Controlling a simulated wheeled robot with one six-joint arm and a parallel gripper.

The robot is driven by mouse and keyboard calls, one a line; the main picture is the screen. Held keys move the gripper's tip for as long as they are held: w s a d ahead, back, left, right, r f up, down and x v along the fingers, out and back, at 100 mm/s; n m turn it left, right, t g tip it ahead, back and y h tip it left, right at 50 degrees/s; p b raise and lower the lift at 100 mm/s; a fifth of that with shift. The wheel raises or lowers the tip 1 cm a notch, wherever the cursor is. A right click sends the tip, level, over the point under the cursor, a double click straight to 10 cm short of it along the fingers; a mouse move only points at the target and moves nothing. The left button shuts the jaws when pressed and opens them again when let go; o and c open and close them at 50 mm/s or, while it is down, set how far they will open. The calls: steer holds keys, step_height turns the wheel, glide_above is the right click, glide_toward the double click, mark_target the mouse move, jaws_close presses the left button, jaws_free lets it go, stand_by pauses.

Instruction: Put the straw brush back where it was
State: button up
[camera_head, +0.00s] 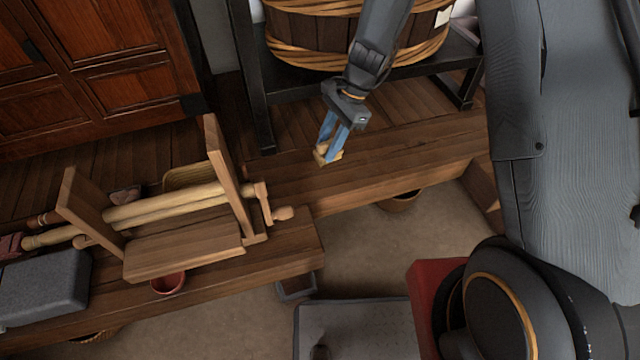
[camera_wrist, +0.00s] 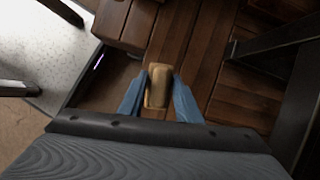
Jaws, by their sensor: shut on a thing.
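My gripper (camera_head: 331,140) has blue fingers and is shut on the straw brush (camera_head: 329,156), a small tan block. In the head view the brush shows only partly below the fingertips, over or on the wooden bench to the right of the wooden roller stand. In the wrist view the brush (camera_wrist: 158,86) sits between the two blue fingers (camera_wrist: 158,95), with brown planks beneath it. I cannot tell whether the brush touches the wood.
A wooden roller stand (camera_head: 180,260) is on the bench, with a grey stone block (camera_head: 45,288) and a small red bowl (camera_head: 167,283) near it. A large banded tub (camera_head: 310,35) stands on a dark frame behind my gripper. The bench right of the fingers (camera_head: 420,145) is clear.

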steer(key=shift+w+a+f+m+t+b, duration=0.2)
steer(key=shift+w+a+f+m, duration=0.1)
steer(key=shift+a+m, duration=0.15)
steer(key=shift+w+a+f+m+t+b, duration=0.1)
steer(key=shift+w+a+f+m+b, duration=0.15)
steer(key=shift+a+m, duration=0.2)
steer(key=shift+f+b, duration=0.6)
steer(key=shift+f, duration=4.15)
steer(key=shift+f, duration=0.1)
steer(key=o, duration=1.1)
